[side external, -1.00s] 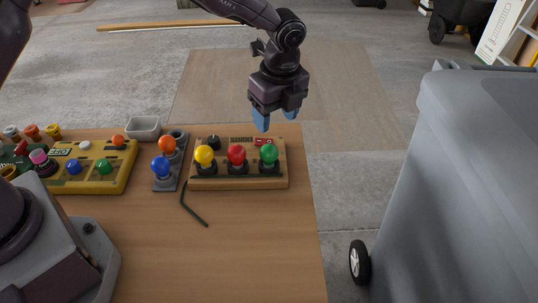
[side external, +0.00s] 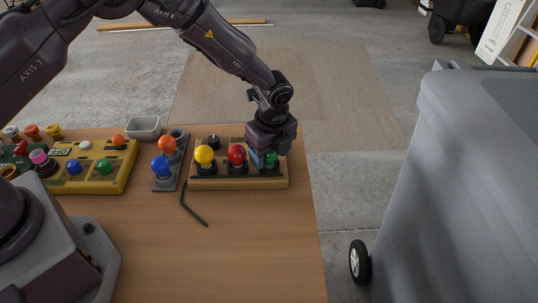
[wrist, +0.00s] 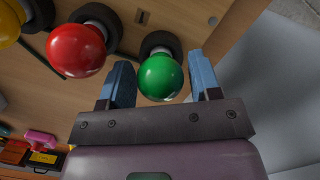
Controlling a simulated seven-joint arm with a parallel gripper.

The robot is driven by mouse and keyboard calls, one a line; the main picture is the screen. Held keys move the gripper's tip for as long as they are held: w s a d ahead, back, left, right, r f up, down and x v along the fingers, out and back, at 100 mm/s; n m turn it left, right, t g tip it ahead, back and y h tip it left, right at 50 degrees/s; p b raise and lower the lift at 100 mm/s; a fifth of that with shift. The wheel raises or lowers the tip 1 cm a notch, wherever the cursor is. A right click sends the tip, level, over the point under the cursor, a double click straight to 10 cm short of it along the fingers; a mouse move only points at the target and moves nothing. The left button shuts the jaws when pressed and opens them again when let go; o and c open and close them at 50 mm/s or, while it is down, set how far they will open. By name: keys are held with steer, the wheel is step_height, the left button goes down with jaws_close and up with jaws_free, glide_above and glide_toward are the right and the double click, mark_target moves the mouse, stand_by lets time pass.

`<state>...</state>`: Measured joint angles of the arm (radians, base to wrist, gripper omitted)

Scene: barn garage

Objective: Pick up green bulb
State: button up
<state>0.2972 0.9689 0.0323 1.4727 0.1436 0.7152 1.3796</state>
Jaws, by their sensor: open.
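The green bulb (wrist: 160,77) stands in a black socket at the right end of a wooden board (side external: 215,184). In the side view the green bulb (side external: 271,159) is partly hidden by my gripper (side external: 263,158). In the wrist view my gripper (wrist: 162,82) is open, with one blue finger on each side of the green bulb. A gap shows between the bulb and the right finger; the left finger is close to it. The red bulb (side external: 236,154) and yellow bulb (side external: 204,155) stand in sockets to its left.
The red bulb (wrist: 76,50) is close beside the left finger. A grey holder (side external: 166,184) with orange and blue bulbs, a yellow button box (side external: 118,180) and a white bin (side external: 143,128) are to the left. A hex key (side external: 193,208) lies in front. The table's right edge is close.

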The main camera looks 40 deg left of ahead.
steer(key=c, duration=0.7)
steer(key=shift+r, duration=0.15)
